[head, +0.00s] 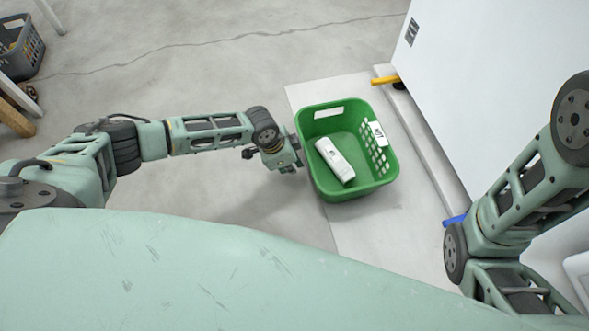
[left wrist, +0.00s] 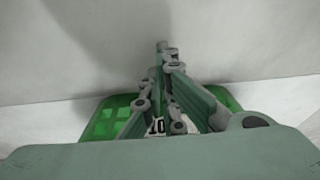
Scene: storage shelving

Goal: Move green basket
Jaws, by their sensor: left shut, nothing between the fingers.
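The green basket (head: 328,190) stands upright at the centre right of the head view, on a pale slab on the floor. A white box-like item (head: 335,160) lies inside it, and a white label is on its right wall. My left gripper (head: 297,158) is at the basket's left side, shut and empty; whether it touches the wall cannot be told. In the left wrist view the left gripper's fingers (left wrist: 165,60) are in front of the green basket (left wrist: 107,122), which they partly hide. My right arm comes in from the right of the head view, but its gripper is not visible.
A large white panel (head: 490,90) stands to the right of the basket, with a yellow piece (head: 385,80) and a blue piece (head: 454,220) at its foot. A grey basket (head: 20,50) is at the far left. The floor behind the left arm is clear.

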